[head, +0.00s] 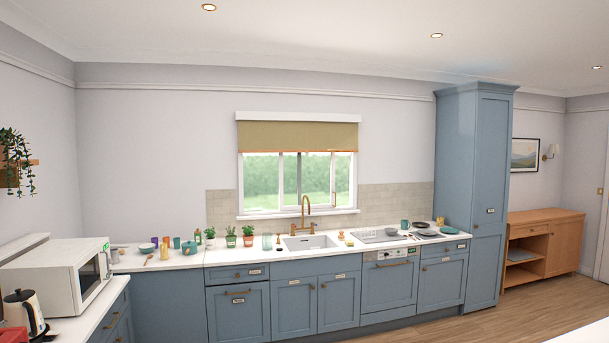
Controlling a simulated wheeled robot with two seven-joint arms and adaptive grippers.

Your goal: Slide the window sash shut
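The window (240,185) is in the back wall above the sink, with a white frame and greenery behind it. Upright white bars divide it, and two stand close together left of the middle. A small brass-coloured handle (334,200) shows towards the right side. Which bars belong to the sliding sash, and how far it stands open, is too small to tell. An olive blind (297,136) covers the upper part. Neither of my grippers is in view.
The counter below holds a sink with a brass tap (306,211), potted herbs (248,235), cups and dishes. A microwave (62,275) and kettle (22,312) stand at left. A tall blue cupboard (472,200) stands right. Wood floor (490,325) is clear at lower right.

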